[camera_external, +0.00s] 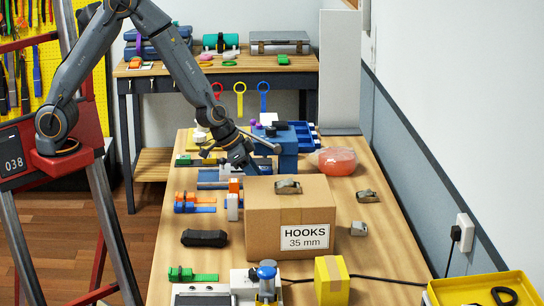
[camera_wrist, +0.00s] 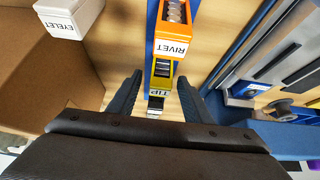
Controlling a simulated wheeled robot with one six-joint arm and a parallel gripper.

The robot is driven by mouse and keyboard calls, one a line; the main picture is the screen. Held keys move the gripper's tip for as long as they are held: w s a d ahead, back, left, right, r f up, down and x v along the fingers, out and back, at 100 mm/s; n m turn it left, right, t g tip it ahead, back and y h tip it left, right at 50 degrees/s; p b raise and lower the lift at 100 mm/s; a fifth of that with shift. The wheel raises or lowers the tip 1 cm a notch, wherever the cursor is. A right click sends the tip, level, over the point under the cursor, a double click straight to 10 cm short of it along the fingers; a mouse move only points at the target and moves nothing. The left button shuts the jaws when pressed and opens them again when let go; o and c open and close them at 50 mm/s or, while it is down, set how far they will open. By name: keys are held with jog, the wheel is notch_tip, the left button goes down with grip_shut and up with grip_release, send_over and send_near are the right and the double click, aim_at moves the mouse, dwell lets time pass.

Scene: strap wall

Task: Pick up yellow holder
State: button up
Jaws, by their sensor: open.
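My gripper (camera_wrist: 158,95) is open, with a finger on each side of the yellow holder and visible gaps between. I cannot tell how far the fingertips are above it. In the external view my gripper (camera_external: 249,164) reaches down behind the cardboard box, and its fingertips and the yellow holder are hidden there.
A white holder (camera_wrist: 68,16) labelled EYELET stands at upper left in the wrist view. The cardboard box (camera_external: 263,231) marked HOOKS is close beside my gripper. A blue stand (camera_external: 288,142) and a bag of red stuff (camera_external: 337,161) are behind.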

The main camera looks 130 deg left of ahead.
jog(key=shift+c, duration=0.2)
jog(key=c, duration=1.1)
grip_shut()
jog(key=shift+r, duration=0.25)
